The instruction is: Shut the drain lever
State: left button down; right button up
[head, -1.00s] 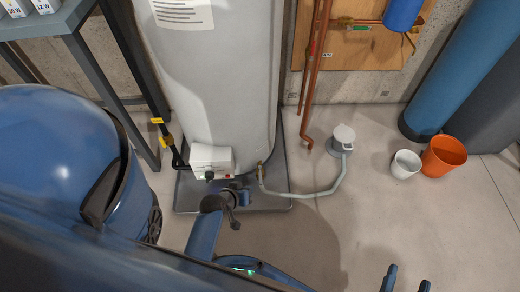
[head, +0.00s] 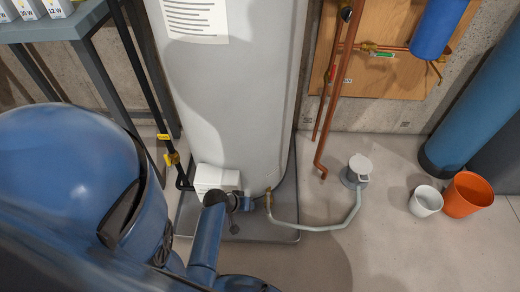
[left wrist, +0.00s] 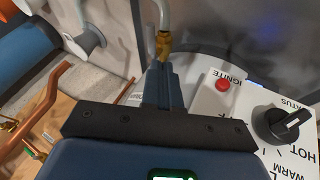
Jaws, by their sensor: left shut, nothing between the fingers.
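The brass drain valve (head: 268,196) sits low on the front of the grey water heater (head: 230,100), with a pale hose (head: 322,228) running from it to a grey floor drain (head: 357,170). My left gripper (head: 250,199) is close to the left of the valve in the head view. In the left wrist view, its shut, empty fingers (left wrist: 161,85) point at the brass fitting (left wrist: 163,45), which shows just beyond the tips. I cannot tell whether they touch it. The lever itself is not clear, and the fingers may hide part of it. My right gripper is out of view.
A white control box (head: 216,180) is left of the valve; its red button (left wrist: 222,85) and black knob (left wrist: 283,124) show in the left wrist view. Copper pipes (head: 338,95) stand behind. White (head: 425,201) and orange buckets (head: 467,194) stand right. Floor between drain and buckets is clear.

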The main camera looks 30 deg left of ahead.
aim_at(268, 204)
pick_arm(q)
jog(key=b+x, duration=0.5)
jog(key=x, duration=0.5)
jog(key=shift+b, duration=0.35)
